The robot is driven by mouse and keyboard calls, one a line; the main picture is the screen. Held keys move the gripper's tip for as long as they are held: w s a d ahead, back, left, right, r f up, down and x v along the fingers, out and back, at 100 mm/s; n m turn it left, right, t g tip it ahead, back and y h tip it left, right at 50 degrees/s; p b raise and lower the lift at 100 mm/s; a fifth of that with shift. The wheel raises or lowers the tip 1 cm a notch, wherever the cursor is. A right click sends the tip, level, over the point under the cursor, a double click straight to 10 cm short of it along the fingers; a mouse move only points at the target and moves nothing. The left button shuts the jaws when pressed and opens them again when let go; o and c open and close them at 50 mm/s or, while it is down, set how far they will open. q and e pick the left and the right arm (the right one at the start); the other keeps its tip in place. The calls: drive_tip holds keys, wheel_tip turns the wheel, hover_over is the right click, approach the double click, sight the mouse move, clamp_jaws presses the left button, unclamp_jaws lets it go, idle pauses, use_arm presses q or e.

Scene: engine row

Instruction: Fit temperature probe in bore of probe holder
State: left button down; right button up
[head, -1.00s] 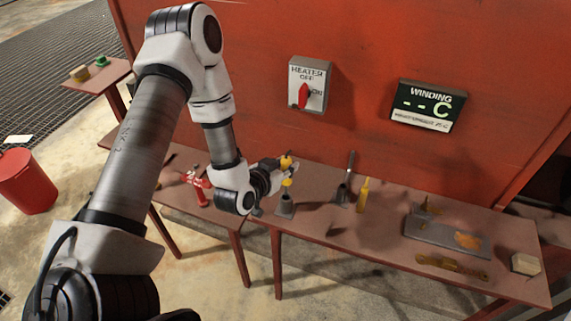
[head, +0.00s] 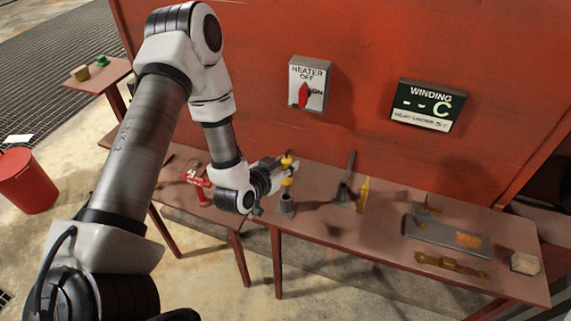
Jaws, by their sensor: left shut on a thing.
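The temperature probe, a slim piece with yellow parts (head: 287,182), is upright at the left end of the long bench. My left gripper (head: 279,169) reaches it from the left and is shut on it, near its upper part. A small grey flared stand, which looks like the probe holder (head: 286,207), stands on the bench directly below the probe. The probe lines up with the holder's top, but I cannot tell whether its tip is inside the bore. The fingertips are small and partly hidden. My right gripper is not in view.
Right of the holder are a grey stand with a dark rod (head: 342,191) and a yellow tool (head: 363,194). Farther right lie a grey plate (head: 440,234), a brass-coloured piece (head: 450,264) and a pale block (head: 525,263). A red tool (head: 198,186) is left. The red wall rises behind.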

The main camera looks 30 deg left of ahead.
sight(285, 183)
use_arm(q)
drive_tip(key=shift+f+b, duration=3)
drive_tip(key=shift+f, duration=0.6)
drive_tip(key=c, duration=0.8)
unclamp_jaws()
drive_tip(key=shift+r, duration=0.1)
drive_tip(key=shift+s, duration=0.15)
drive_tip(key=v, duration=0.7)
drive_tip(key=shift+s+r, duration=0.1)
drive_tip(key=shift+s, duration=0.1)
